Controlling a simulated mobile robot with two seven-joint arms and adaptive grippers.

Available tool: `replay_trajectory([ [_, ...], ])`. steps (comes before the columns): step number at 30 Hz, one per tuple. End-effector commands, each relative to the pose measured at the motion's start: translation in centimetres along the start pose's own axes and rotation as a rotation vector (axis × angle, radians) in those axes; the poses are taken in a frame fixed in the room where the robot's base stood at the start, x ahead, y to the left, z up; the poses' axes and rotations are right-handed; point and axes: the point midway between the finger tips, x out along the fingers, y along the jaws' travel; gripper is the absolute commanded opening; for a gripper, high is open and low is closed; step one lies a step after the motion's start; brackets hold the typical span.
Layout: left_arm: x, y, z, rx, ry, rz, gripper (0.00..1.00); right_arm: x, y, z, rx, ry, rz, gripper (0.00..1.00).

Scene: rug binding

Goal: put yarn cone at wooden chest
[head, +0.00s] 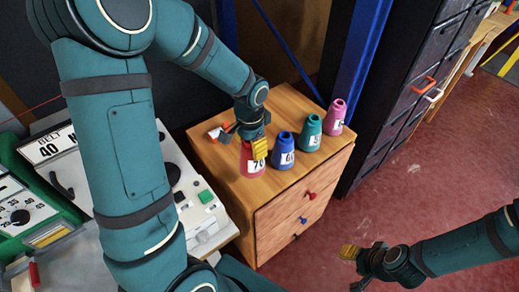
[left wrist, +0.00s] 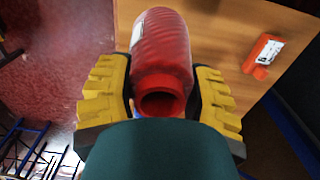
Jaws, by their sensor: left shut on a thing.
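The wooden chest (head: 215,160) has a bare wood top and drawers in front. A red yarn cone (head: 248,164) with a white number label is at the near left part of its top. My left gripper (head: 257,146) is shut on this cone from above; in the left wrist view, the red cone (left wrist: 162,50) sits between the yellow finger pads. Whether its base touches the top is hard to tell. Blue (head: 283,152), teal (head: 311,134) and pink (head: 335,117) cones stand in a row to the right. My right gripper (head: 352,268) is open and empty over the floor.
A small orange-and-white item (head: 216,133) lies on the chest top behind the red cone. A grey machine (head: 205,212) stands close on the left. Dark drawer cabinets (head: 400,100) and a blue post (head: 355,55) stand behind right. Red floor is clear in front.

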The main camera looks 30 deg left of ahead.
Motion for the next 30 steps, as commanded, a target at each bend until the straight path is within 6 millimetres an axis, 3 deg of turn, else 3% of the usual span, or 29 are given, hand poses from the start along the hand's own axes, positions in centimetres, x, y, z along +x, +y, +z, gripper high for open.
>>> replay_trajectory([
  [3,2.2,0.0,0.0,0.001,-0.002,0.0,0.11,0.5,0.2,0.2,-0.001,-0.005,0.0,0.47],
  [11,4.1,0.0,0.0,-0.002,-0.001,0.0,0.11,0.7,0.3,0.4,-0.002,-0.008,-0.001,0.47],
  [17,6.7,0.0,0.0,0.0,-0.001,0.0,0.11,1.2,0.5,0.6,-0.004,-0.012,-0.001,0.47],
  [29,7.2,0.0,0.0,-0.002,0.001,-0.001,0.11,1.5,0.6,0.7,-0.004,-0.015,-0.002,0.47],
  [30,7.2,0.0,0.0,-0.002,0.001,-0.001,0.64,1.5,0.6,0.8,-0.005,-0.015,-0.002,0.47],
])
